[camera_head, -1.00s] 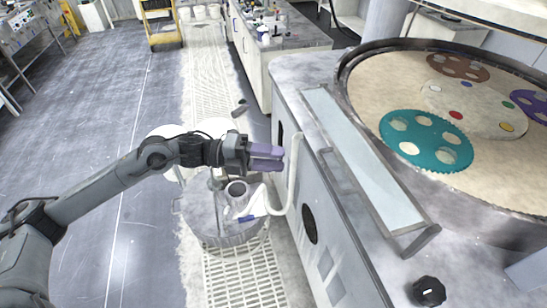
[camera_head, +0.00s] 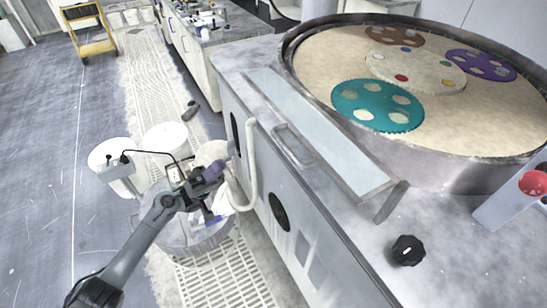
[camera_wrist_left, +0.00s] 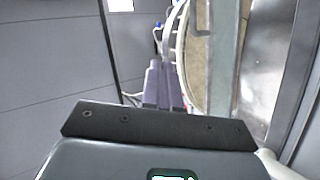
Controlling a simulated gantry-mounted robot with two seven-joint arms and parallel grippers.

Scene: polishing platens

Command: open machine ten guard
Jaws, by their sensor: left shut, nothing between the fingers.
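The guard (camera_head: 325,139) is a long, pale see-through panel in a grey frame, lying along the near-left top edge of the polishing machine beside the round platen. A grey bar handle (camera_head: 293,148) is on its left side. The guard looks down against the machine. My right gripper is not in view.
The platen (camera_head: 440,119) carries teal, brown and purple discs. A black knob (camera_head: 408,250) and a red button (camera_head: 533,183) are at the right. A white hose (camera_head: 249,165) runs down the machine's front. White drums (camera_head: 165,139) stand on the floor beyond my gripper.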

